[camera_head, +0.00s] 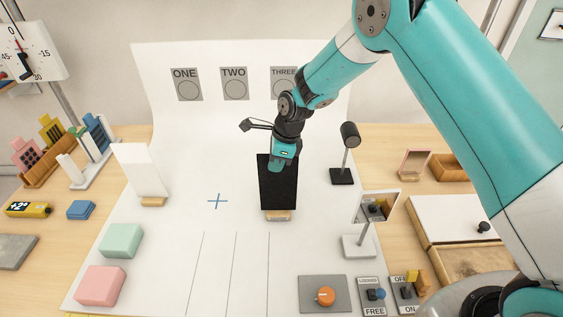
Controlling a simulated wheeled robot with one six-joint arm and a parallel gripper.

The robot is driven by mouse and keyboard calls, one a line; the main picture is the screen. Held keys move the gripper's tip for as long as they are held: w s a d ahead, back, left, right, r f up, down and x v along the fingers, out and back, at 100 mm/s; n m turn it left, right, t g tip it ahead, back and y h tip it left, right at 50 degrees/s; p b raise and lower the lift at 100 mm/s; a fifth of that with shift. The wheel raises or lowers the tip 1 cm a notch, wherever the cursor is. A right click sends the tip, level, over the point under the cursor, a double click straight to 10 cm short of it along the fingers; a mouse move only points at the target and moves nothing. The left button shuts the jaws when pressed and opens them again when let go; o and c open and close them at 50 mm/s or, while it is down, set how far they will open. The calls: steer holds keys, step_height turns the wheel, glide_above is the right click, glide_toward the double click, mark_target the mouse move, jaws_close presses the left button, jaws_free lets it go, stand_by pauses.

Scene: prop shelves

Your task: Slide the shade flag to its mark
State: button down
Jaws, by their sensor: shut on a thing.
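The shade flag, a black upright panel (278,190) on a small wooden foot (277,215), stands on the white sheet right of the middle. My gripper (281,165) is at the panel's top edge and shut on it; the fingertips are partly hidden by the gripper body. A blue cross mark (217,201) is drawn on the sheet, left of the flag and apart from it. Thin dark lines (232,262) run down the sheet in front of the flag.
A white panel (142,170) stands at left. Green (121,240) and pink (101,285) blocks lie front left. A small black lamp (347,150) and a mirror (374,208) stand right of the flag. An orange knob box (325,296) and switches (373,294) sit front right. The sheet around the cross is clear.

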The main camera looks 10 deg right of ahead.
steer(key=shift+w+a, duration=0.15)
steer(key=shift+a, duration=0.55)
steer(key=shift+w+a, duration=0.15)
steer(key=shift+a, duration=0.5)
steer(key=shift+f, duration=0.2)
steer(key=c, duration=1.2)
jaws_free()
steer(key=shift+o, duration=0.2)
